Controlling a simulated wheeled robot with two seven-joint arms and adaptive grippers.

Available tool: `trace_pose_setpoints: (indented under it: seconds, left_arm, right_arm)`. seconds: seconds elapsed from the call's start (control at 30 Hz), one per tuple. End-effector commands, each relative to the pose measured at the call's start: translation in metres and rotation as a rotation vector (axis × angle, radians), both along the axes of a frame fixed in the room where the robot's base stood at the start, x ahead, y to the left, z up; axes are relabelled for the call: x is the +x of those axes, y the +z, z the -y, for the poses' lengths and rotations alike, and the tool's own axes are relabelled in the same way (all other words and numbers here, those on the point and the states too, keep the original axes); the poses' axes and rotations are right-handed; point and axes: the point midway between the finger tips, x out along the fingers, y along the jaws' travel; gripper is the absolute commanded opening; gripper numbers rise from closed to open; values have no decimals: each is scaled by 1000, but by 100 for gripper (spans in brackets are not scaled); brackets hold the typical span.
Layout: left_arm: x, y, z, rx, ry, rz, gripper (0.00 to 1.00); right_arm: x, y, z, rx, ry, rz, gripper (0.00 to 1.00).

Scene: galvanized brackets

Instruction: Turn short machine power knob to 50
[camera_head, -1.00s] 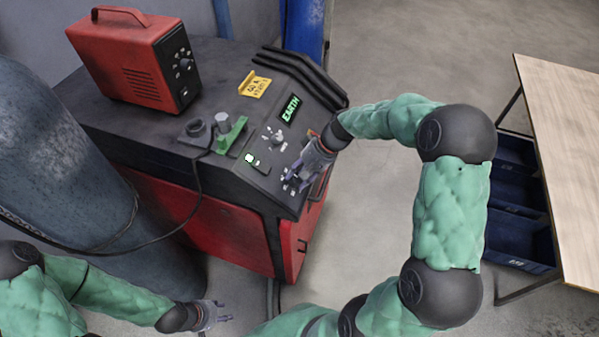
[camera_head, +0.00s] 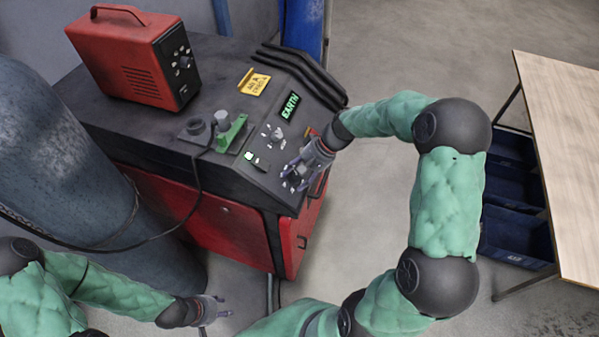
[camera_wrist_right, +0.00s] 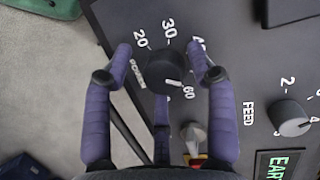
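The short machine (camera_head: 165,105) is red with a dark top and a sloped control panel. Its power knob (camera_wrist_right: 164,74) is round and black in the right wrist view. The knob's white mark points down-right, toward the printed 60. The 20 and 30 are readable, while a finger covers part of the scale near 40 and 50. My right gripper (camera_wrist_right: 161,58) is open, its purple fingers on either side of the knob with visible gaps. In the head view the right gripper (camera_head: 297,172) hides the knob. My left gripper (camera_head: 216,308) hangs low beside the machine, and its fingers look spread and empty.
A feed knob (camera_wrist_right: 289,118) and a green display (camera_wrist_right: 277,165) sit close to the power knob. A red box unit (camera_head: 135,65) stands on the machine top. A grey cylinder (camera_head: 60,150) stands at left, and a wooden table (camera_head: 565,140) at right.

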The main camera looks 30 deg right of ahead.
Motion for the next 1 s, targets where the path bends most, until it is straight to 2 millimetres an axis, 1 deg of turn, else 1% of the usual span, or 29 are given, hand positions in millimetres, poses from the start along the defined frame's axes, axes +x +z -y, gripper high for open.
trace_pose_setpoints:
  seconds: [0.33,0.47,0.57,0.8,1.0]
  left_arm:
    - [0,0,0,0,0,0,40]
    - [0,0,0,0,0,0,40]
    - [0,0,0,0,0,0,40]
    - [0,0,0,0,0,0,40]
    - [0,0,0,0,0,0,40]
  right_arm:
    - [3,2,3,-6,-6,9,63]
    - [2,11,9,-8,-8,13,63]
    - [-1,23,17,-8,-9,13,63]
    - [-11,63,40,-6,-8,10,63]
    - [-18,88,56,-6,-6,7,63]
